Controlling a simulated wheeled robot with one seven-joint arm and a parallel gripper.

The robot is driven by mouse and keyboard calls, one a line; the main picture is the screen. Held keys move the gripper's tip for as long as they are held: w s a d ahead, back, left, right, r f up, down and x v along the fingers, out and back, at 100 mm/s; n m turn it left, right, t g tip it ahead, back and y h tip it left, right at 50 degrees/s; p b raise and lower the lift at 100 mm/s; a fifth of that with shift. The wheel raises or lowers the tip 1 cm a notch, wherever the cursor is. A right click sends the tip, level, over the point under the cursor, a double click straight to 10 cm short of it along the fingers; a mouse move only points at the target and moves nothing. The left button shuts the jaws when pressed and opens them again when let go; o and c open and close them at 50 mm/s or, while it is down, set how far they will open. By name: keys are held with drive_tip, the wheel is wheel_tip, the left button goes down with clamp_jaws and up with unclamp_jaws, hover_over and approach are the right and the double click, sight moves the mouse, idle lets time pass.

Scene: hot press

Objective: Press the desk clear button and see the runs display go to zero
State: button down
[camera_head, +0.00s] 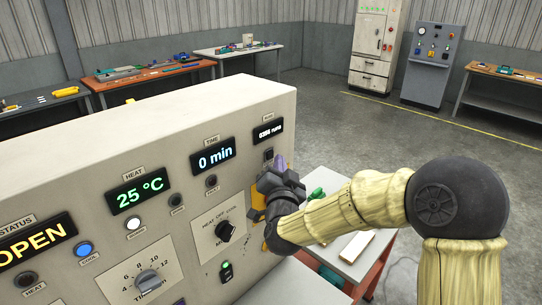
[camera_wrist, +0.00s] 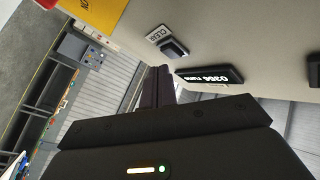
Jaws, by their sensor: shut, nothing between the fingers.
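The desk (camera_head: 120,130) is a cream control panel. Its runs display (camera_head: 268,130) is small and lit white at the panel's right end; it looks like 0366 runs, though the digits are small. It also shows turned over in the wrist view (camera_wrist: 209,76). The clear button (camera_wrist: 174,48) is a dark square button beside its CLEAR label (camera_wrist: 159,34); in the head view it (camera_head: 268,154) sits below the display. My gripper (camera_head: 281,162) is shut and empty, just right of the button. In the wrist view its dark fingertips (camera_wrist: 158,72) appear close to the button, with a gap visible.
The panel also carries a status display (camera_head: 36,239) reading OPEN, a heat display (camera_head: 138,190), a time display (camera_head: 213,154), a mode knob (camera_head: 225,231) and a timer knob (camera_head: 148,281). A yellow plate (camera_wrist: 95,12) is near the button. A small table (camera_head: 345,270) stands behind my arm.

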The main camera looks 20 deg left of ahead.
drive_tip(key=shift+a, duration=0.1)
idle(0.7)
drive_tip(key=shift+w+a+b, duration=0.15)
drive_tip(key=shift+a+b, duration=0.15)
drive_tip(key=shift+b, duration=0.05)
drive_tip(key=shift+w+a, duration=0.15)
drive_tip(key=shift+a, duration=0.15)
idle(1.0)
drive_tip(key=shift+d+b, duration=0.15)
drive_tip(key=shift+b, duration=0.2)
drive_tip(key=shift+s+d+b, duration=0.3)
drive_tip(key=shift+d+b, duration=0.05)
drive_tip(key=shift+d, duration=0.2)
drive_tip(key=shift+d, duration=0.1)
drive_tip(key=d, duration=0.1)
drive_tip(key=s+d+b, duration=0.1)
drive_tip(key=d, duration=0.1)
drive_tip(key=s+d, duration=0.1)
drive_tip(key=shift+d+b, duration=0.2)
drive_tip(key=shift+b, duration=0.2)
